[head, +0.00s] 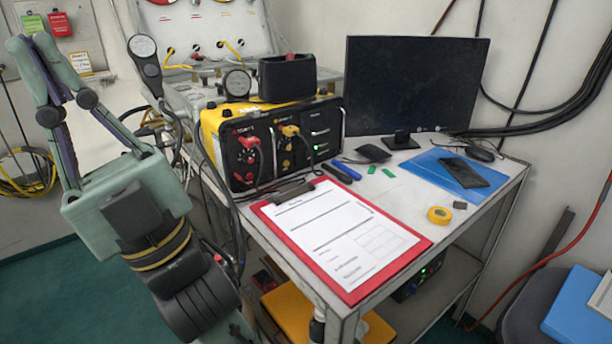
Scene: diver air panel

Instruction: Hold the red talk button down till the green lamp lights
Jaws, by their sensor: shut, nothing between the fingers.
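My gripper (31,44) is at the left, in front of the wall, with its pale green fingers pointing up and their tips together. It is shut and empty, well apart from the table. A yellow-and-black panel box (289,140) stands at the table's back left, with a red connector (249,143) and a yellow connector (290,131) on its front. A small red part (290,57) shows on the black block atop the box; I cannot tell whether it is the talk button. A tiny green spot (319,147) shows on the box front; I cannot tell whether it is the lamp.
A red clipboard (427,244) lies at the table's front. A monitor (415,84), blue folder (425,168) and yellow tape roll (439,215) are to the right. A round-headed black device (142,46) on a stem stands between my gripper and the box. Cables hang beside the table.

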